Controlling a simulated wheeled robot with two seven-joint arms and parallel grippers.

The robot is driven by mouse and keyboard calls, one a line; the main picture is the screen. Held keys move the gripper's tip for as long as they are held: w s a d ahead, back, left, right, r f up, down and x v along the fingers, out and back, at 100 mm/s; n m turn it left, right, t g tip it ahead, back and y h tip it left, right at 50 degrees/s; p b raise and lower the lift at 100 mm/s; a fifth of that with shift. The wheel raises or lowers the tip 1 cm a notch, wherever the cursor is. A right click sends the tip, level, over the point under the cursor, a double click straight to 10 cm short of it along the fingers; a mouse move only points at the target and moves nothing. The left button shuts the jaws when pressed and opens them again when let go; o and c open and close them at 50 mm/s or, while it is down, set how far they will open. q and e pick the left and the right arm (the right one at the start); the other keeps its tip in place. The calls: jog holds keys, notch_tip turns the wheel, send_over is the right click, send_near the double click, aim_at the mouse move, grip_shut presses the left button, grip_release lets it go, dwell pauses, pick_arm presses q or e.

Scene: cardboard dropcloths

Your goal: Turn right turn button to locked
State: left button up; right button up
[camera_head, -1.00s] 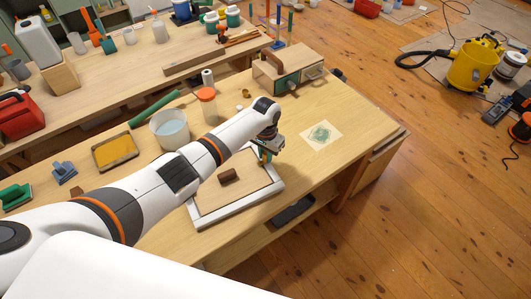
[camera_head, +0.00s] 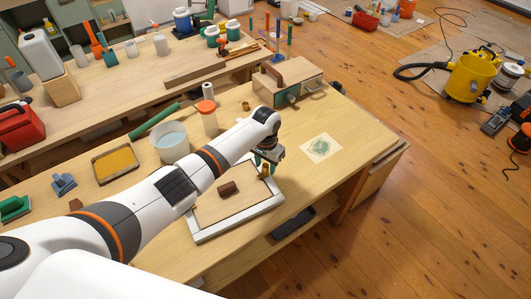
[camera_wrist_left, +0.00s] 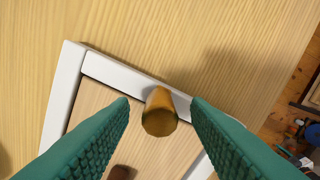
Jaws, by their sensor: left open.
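A wooden panel (camera_head: 225,207) in a white frame (camera_head: 245,227) lies on the workbench, with a dark brown block handle (camera_head: 227,188) on it. A brownish-gold turn button (camera_wrist_left: 159,113) stands at the frame's far edge in the left wrist view. It is seen nearly end-on, so its turn is hard to judge. My left gripper (camera_head: 264,168) is over the far right part of the frame. Its green fingers are open, one on each side of the button, with gaps visible. The head view shows the button only partly, by the fingers. My right gripper is out of view.
A white bucket (camera_head: 169,143), an orange-lidded jar (camera_head: 207,118) and a yellow tray (camera_head: 115,164) stand left of my arm. A wooden box (camera_head: 286,85) stands behind. A paper with a green print (camera_head: 320,148) lies right; bare benchtop surrounds it.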

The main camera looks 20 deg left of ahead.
aim_at(265, 165)
pick_arm(q)
notch_tip(265, 165, up, 11)
jog(key=b, duration=0.1)
jog(key=shift+f, duration=0.15)
jog(key=shift+s+f, duration=0.1)
dwell(0.4)
